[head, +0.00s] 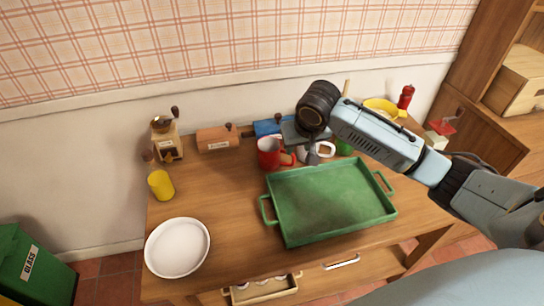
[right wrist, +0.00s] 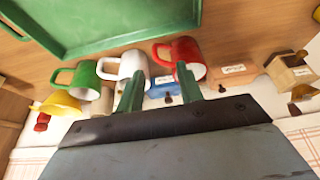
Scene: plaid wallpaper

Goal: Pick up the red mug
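The red mug (head: 268,153) stands upright on the wooden table, just behind the green tray, with its handle to the right in the head view. It also shows in the right wrist view (right wrist: 186,50), handle to the left. My right gripper (head: 312,154) is above the table, to the right of the red mug and in front of the white mug (head: 325,149). In the right wrist view its two fingers (right wrist: 159,70) are apart with nothing held. One finger overlaps the red mug's edge, the other the white mug; contact cannot be told. My left gripper is not in view.
The green tray (head: 330,205) fills the table's middle. A green mug (right wrist: 84,78) stands beside the white mug. A blue box (head: 267,127), an orange-brown box (head: 216,138) and a coffee grinder (head: 166,140) stand behind. A yellow cup (head: 160,184) and white plate (head: 177,247) are at left.

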